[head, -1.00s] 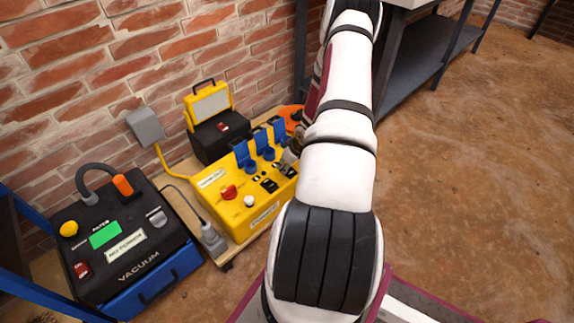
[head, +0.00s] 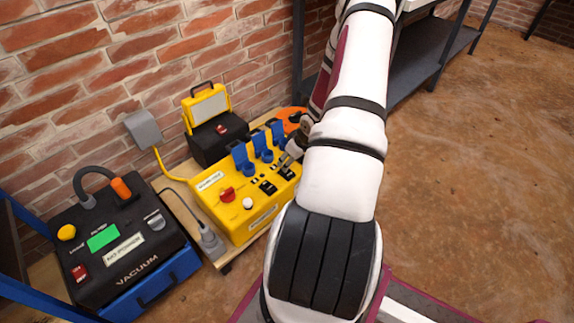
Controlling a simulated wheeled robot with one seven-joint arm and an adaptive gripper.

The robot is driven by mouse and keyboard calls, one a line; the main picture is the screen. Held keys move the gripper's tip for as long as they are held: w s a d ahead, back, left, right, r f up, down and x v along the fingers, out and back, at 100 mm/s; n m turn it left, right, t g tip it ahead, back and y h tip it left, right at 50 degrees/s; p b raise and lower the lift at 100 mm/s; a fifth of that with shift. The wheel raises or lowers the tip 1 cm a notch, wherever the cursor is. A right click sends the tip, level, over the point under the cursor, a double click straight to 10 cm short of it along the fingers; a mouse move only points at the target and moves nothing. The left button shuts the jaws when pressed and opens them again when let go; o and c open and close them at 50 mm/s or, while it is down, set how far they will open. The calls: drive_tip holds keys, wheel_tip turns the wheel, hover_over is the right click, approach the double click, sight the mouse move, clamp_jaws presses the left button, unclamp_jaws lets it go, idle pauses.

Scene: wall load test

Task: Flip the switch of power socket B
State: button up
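A yellow power box (head: 232,226) stands low against the brick wall. It has a red knob (head: 227,194), a white button (head: 247,203) and a row of sockets with raised blue lids (head: 262,146). Small black switches (head: 267,187) sit in front of the sockets. The socket letters are too small to read, so I cannot tell which is B. My gripper (head: 292,152) is at the right end of the box, close to the rightmost socket and switch. My arm hides part of it, and its fingers are too small to tell open from shut. Contact with the box cannot be told.
A black and blue vacuum unit (head: 130,236) stands to the left of the box. A grey plug (head: 211,241) with a cable lies between them. A yellow and black work lamp (head: 212,122) and an orange object (head: 292,116) are behind the box. The floor at right is clear.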

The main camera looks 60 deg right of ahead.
drive_tip(key=shift+v, duration=2.65)
drive_tip(key=shift+r, duration=0.1)
